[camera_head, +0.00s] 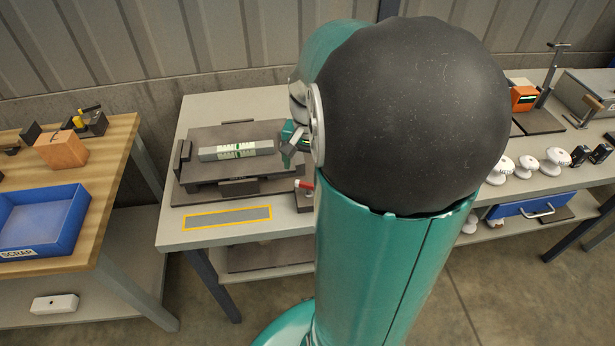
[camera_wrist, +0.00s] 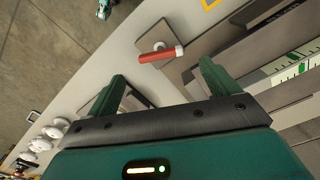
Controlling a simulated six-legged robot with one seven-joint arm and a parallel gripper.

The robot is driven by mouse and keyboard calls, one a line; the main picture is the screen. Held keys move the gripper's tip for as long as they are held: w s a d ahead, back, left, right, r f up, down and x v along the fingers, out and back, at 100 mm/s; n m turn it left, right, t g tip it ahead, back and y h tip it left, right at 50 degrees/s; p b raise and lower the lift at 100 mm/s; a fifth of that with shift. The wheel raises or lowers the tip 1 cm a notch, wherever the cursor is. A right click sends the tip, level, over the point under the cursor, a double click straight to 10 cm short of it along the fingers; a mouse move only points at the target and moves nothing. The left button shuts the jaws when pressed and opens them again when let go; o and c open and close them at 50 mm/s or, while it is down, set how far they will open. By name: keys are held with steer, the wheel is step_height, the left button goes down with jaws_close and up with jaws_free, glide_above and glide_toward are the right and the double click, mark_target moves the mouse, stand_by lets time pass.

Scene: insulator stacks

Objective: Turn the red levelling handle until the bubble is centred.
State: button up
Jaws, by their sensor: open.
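The red levelling handle (camera_wrist: 161,54) shows in the wrist view, on a light round hub over a dark plate, just ahead of and between my fingertips. My gripper (camera_wrist: 165,75) is open and nothing is between its fingers. In the head view the red handle (camera_head: 303,184) is a small piece beside my arm, at the right of the levelling fixture (camera_head: 200,180). The level (camera_head: 236,150) with its pale green vial lies on the fixture. Part of the vial (camera_wrist: 295,68) shows at the right edge of the wrist view. I cannot read the bubble's position. My arm hides the fixture's right side.
A yellow-edged grey strip (camera_head: 227,217) lies on the front of the grey table. A wooden bench (camera_head: 95,160) with a blue SCRAP tray (camera_head: 75,238) stands at the left. White insulators (camera_head: 528,165) stand on the right bench, with an orange device (camera_head: 524,98) behind them.

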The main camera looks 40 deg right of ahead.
mark_target(309, 183)
step_height(309, 183, down, 6)
steer(key=shift+r, duration=0.15)
steer(key=c, duration=1)
